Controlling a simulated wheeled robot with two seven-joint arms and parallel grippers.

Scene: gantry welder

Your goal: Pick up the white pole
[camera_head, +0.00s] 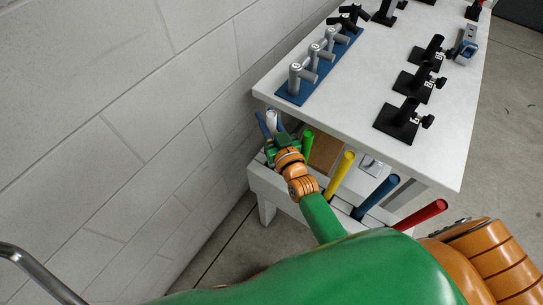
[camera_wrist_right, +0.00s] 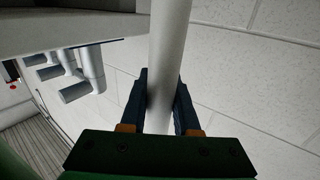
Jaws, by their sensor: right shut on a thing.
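The white pole (camera_head: 272,121) stands at the left end of the row of poles in the rack, near the wall. My right gripper (camera_head: 279,143) is at it, with the arm reaching up from the bottom of the head view. In the right wrist view the white pole (camera_wrist_right: 170,45) runs between the two dark fingers of my right gripper (camera_wrist_right: 162,97), which are shut on it. The pole's lower end is hidden by the gripper. My left gripper is not in view.
Green (camera_head: 307,143), yellow (camera_head: 340,174), dark blue (camera_head: 376,197) and red (camera_head: 420,214) poles lean to the right. The white table (camera_head: 362,75) overhangs behind; the block wall (camera_head: 110,120) is close left.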

